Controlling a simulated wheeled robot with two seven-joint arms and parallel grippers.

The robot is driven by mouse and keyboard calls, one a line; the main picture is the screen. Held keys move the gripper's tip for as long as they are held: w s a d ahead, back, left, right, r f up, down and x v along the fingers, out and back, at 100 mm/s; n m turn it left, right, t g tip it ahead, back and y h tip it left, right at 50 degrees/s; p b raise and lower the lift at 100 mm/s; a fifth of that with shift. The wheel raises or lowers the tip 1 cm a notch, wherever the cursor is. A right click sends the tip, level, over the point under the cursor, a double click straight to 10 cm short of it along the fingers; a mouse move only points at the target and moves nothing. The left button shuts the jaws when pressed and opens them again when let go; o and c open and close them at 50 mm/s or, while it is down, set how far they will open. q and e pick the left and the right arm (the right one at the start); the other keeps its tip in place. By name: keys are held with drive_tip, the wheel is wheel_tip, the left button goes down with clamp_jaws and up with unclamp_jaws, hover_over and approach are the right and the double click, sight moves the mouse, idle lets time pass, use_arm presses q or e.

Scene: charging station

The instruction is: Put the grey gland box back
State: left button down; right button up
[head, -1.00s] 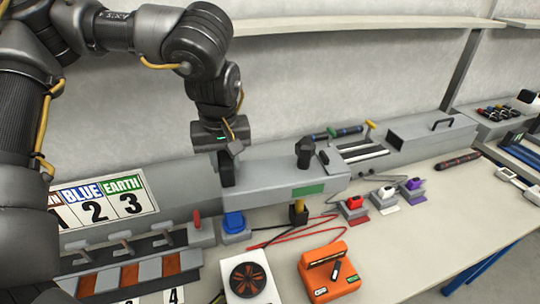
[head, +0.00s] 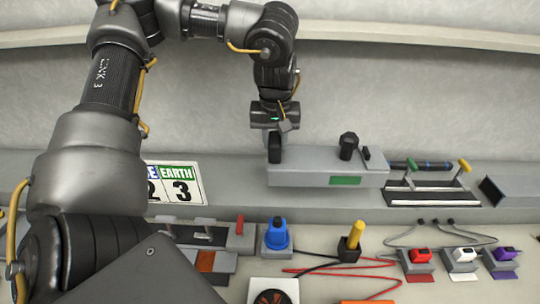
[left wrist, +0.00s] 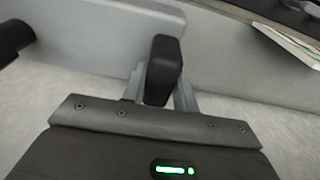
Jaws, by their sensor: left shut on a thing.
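The grey gland box (head: 300,176) is a long grey box with a green label on its front. It lies in front of the grey trunking at the back of the bench. A black block handle stands at its left end and a black knob (head: 348,146) near its right end. My left gripper (head: 274,148) is above the left end, pointing down, shut on the black handle. In the left wrist view the handle (left wrist: 163,68) sits between the fingers, above the grey box (left wrist: 85,48). Whether the box touches the trunking beneath cannot be told. My right gripper is out of view.
A panel with a yellow-tipped lever (head: 464,165) is right of the box. A blue connector (head: 277,236), a yellow gland (head: 354,234), red wires and red, white and purple connectors (head: 461,256) stand in front. A number sign (head: 180,183) is at left.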

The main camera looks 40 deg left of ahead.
use_arm(q)
drive_tip(key=a+f+p, duration=0.1)
drive_tip(key=a+f, duration=0.2)
drive_tip(key=f, duration=0.5)
drive_tip(key=shift+w+a, duration=0.4)
drive_tip(key=shift+w, duration=0.05)
drive_tip(key=shift+s+f, duration=0.1)
drive_tip(key=c, duration=1.1)
unclamp_jaws()
drive_tip(key=shift+f, duration=0.1)
drive_tip(key=r, duration=0.4)
drive_tip(key=s+r, duration=0.1)
drive_tip(key=r, duration=0.3)
drive_tip(key=d+r, duration=0.1)
drive_tip(key=r, duration=0.3)
drive_tip(key=shift+s+d+r, duration=0.1)
drive_tip(key=shift+s, duration=0.05)
